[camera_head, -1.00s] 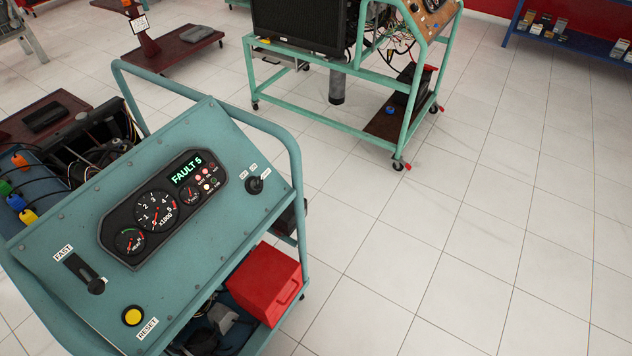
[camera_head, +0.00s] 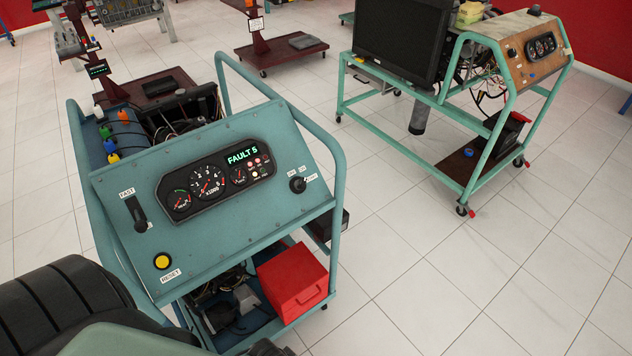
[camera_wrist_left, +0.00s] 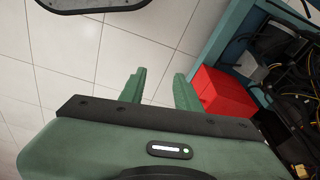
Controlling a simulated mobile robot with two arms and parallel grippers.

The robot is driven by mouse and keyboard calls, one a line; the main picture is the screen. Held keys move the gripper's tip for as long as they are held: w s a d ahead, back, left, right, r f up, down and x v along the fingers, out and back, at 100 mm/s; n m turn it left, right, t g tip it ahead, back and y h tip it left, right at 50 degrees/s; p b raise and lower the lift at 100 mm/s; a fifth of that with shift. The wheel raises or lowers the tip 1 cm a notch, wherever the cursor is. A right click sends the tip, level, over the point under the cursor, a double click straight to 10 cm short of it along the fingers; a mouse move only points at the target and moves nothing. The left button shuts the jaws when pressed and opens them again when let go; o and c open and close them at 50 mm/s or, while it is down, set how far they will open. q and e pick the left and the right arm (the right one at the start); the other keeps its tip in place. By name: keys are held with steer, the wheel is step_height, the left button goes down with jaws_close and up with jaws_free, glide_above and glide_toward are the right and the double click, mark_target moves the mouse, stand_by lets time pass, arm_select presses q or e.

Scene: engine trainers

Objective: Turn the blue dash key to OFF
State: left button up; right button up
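The blue-teal engine trainer's dash panel (camera_head: 235,225) faces up in the head view, with a lit FAULT 5 display (camera_head: 241,155). The dark key switch (camera_head: 298,184) is at the panel's right end, beside small position labels. Which label it points at is too small to tell. My left gripper (camera_wrist_left: 159,73) is open and empty in the left wrist view, with its two green fingers apart above the floor near the trainer's lower frame. The key does not show in that view. My right gripper is not in view.
A red box (camera_head: 291,281) sits low in the trainer's frame; it also shows in the left wrist view (camera_wrist_left: 222,92). A yellow reset button (camera_head: 162,261) and a FAST slider (camera_head: 136,213) are at the panel's left. Another trainer (camera_head: 448,100) stands back right. Tiled floor between is clear.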

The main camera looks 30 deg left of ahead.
arm_select(q)
steer(key=w+r+t+p, duration=0.1)
steer(key=w+r, duration=0.3)
steer(key=r, duration=0.6)
steer(key=w+r+p, duration=0.1)
steer(key=w+r, duration=0.3)
steer(key=r, duration=0.7)
steer(key=n+g+y, duration=0.2)
steer(key=n+y, duration=0.5)
glide_toward(304, 181)
steer(key=x, duration=0.3)
steer(key=p+x, duration=0.1)
steer(key=x, duration=0.6)
jaws_close()
